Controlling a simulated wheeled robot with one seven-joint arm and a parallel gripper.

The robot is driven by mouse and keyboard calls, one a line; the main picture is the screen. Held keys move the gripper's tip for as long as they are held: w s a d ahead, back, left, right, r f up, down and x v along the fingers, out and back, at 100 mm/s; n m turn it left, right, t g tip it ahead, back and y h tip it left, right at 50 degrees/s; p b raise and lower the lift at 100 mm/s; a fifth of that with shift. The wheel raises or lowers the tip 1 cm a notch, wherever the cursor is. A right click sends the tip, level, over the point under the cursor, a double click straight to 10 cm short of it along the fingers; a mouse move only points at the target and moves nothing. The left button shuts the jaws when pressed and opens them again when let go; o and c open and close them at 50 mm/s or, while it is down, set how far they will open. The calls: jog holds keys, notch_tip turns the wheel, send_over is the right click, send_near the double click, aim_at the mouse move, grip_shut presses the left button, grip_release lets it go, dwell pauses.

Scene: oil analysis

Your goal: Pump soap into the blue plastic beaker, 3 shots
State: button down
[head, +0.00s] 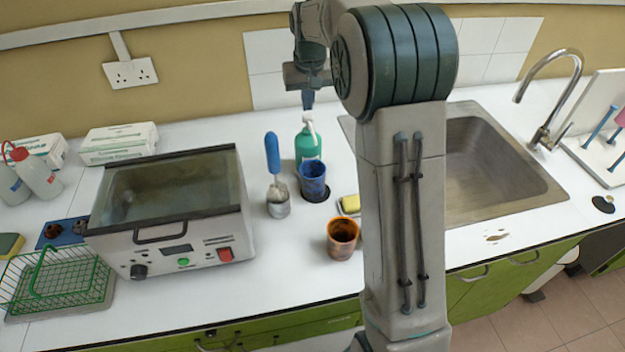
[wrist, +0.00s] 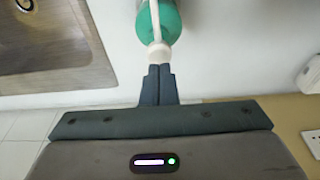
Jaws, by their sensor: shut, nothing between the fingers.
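A green soap bottle with a white pump (head: 308,143) stands on the white counter near the back wall. The blue plastic beaker (head: 313,180) stands directly in front of it, on a dark round spot. My gripper (head: 308,100) is above the pump head, fingers pointing down. In the wrist view my gripper (wrist: 159,70) is shut and empty, its tips at the white pump head (wrist: 160,53), touching or just above it. The green bottle (wrist: 165,18) shows beyond the tips. The beaker's contents are not clear.
An orange-brown beaker (head: 342,238), a metal cup with a blue-handled brush (head: 277,200) and a yellow sponge (head: 350,204) stand close by. A water bath (head: 175,215) is to the left. The sink (head: 480,170) is to the right, behind my arm.

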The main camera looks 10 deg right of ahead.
aim_at(308, 115)
jog(key=shift+f, duration=0.2)
jog(key=shift+f+b, duration=0.95)
jog(key=shift+f, duration=0.4)
jog(key=shift+r+p, duration=1.05)
jog(key=shift+r, duration=0.4)
jog(key=shift+f, duration=0.15)
jog(key=shift+f+b, duration=1)
jog(key=shift+f, duration=0.35)
jog(key=shift+r, duration=0.1)
jog(key=shift+r+p, duration=1.15)
jog(key=shift+r, duration=0.25)
